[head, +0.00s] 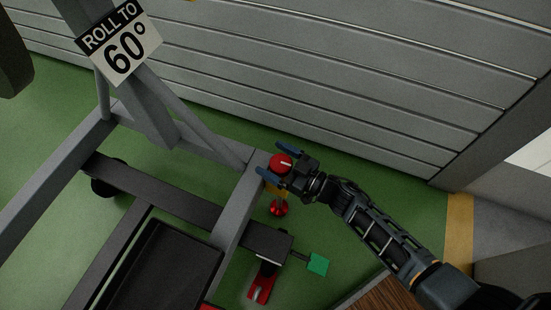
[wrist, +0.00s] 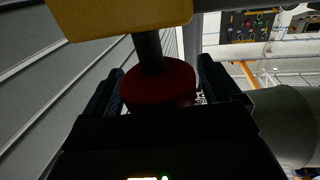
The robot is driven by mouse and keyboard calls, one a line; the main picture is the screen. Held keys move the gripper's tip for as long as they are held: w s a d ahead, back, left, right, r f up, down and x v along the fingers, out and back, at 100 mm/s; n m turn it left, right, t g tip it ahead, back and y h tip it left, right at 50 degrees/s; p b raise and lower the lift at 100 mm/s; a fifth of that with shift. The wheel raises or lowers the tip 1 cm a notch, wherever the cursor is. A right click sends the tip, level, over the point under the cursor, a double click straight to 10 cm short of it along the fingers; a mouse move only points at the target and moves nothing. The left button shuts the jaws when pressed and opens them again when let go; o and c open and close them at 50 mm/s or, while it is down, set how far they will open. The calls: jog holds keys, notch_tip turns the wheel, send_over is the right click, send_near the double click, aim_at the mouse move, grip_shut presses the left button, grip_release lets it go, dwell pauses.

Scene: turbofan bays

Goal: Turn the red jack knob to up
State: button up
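The red jack knob (head: 281,161) sits at the right end of the grey stand frame in the head view. A short white line on its face points right in the picture. My gripper (head: 275,159) reaches it from the lower right, with one blue-tipped finger on each side of the knob. In the wrist view, the red knob (wrist: 158,85) lies between the two dark fingers on a dark shaft, below a yellow block (wrist: 120,14). The fingers look spread around the knob; whether either touches it is unclear.
The grey stand (head: 240,200) with a "ROLL TO 60°" sign (head: 119,41) fills the left. Below the knob are another red part (head: 279,208), a red pedal-like piece (head: 262,285) and a green tag (head: 318,264). A slatted grey wall (head: 360,90) stands behind; green floor is clear between.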

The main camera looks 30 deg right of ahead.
jog(key=p+v, duration=0.2)
jog(key=v, duration=0.5)
jog(key=shift+s, duration=0.35)
jog(key=shift+d, duration=0.15)
jog(key=s+d+r+h, duration=0.2)
jog(key=s+r, duration=0.1)
jog(key=s, duration=0.3)
jog(key=s+d+r+h, duration=0.1)
jog(key=s+d+r, duration=0.25)
jog(key=s, duration=0.25)
jog(key=s+a+r+m+g+h, duration=0.1)
jog(key=s+a+r+m+h, duration=0.2)
jog(key=s+r, duration=0.55)
jog(key=s+a+r+m+h, duration=0.2)
jog(key=s+a+r, duration=0.35)
jog(key=r, duration=0.55)
notch_tip(320, 180, up, 28)
jog(key=s+p, duration=0.1)
jog(key=p, duration=2.6)
jog(key=shift+r+p, duration=0.25)
jog(key=shift+p, duration=0.05)
jog(key=shift+d, duration=0.1)
jog(key=shift+c, duration=0.4)
